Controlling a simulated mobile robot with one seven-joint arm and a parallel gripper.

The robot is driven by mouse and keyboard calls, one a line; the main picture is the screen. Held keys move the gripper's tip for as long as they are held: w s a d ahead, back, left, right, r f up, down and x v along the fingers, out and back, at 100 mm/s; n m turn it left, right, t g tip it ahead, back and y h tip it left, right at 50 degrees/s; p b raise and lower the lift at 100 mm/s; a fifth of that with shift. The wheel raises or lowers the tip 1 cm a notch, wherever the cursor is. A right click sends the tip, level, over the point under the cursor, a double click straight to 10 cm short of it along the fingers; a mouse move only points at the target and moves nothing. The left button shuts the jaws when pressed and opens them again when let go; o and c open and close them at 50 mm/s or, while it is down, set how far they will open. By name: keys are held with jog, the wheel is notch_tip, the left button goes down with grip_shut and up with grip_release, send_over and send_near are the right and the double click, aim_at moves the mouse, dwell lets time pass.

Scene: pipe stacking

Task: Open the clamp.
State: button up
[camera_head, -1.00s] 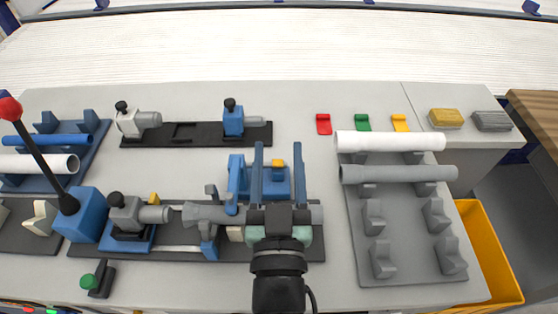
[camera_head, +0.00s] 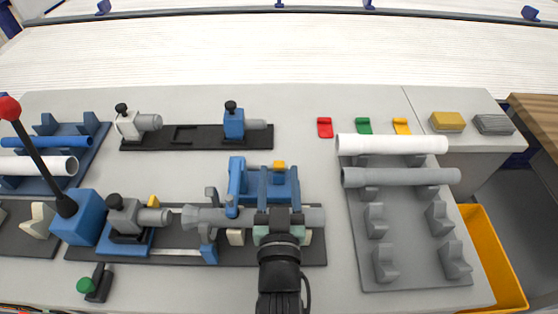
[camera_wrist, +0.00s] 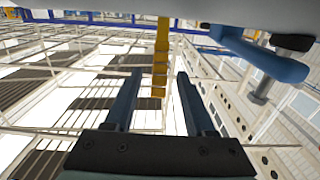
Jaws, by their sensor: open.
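A blue clamp (camera_head: 235,190) with a raised curved arm stands on the long dark rail plate, around the middle of a grey pipe (camera_head: 311,217). A blue block with an orange top piece (camera_head: 279,165) is just right of the clamp. My gripper (camera_head: 280,174) is open, its two blue fingers in front of the blue block and partly hiding it. The fingers show apart in the wrist view (camera_wrist: 158,76), with nothing held between them. A blue clamp-like part (camera_wrist: 262,57) shows at the wrist view's upper right. I cannot tell whether any finger touches the clamp.
A rack with a white pipe (camera_head: 390,144) and a grey pipe (camera_head: 402,177) stands to the right. A blue box with a red-knobbed lever (camera_head: 40,160) is at left. Red, green and yellow tabs (camera_head: 325,127) lie at the back.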

jog(key=shift+w, duration=1.8)
jog(key=shift+c, duration=0.2)
grip_shut()
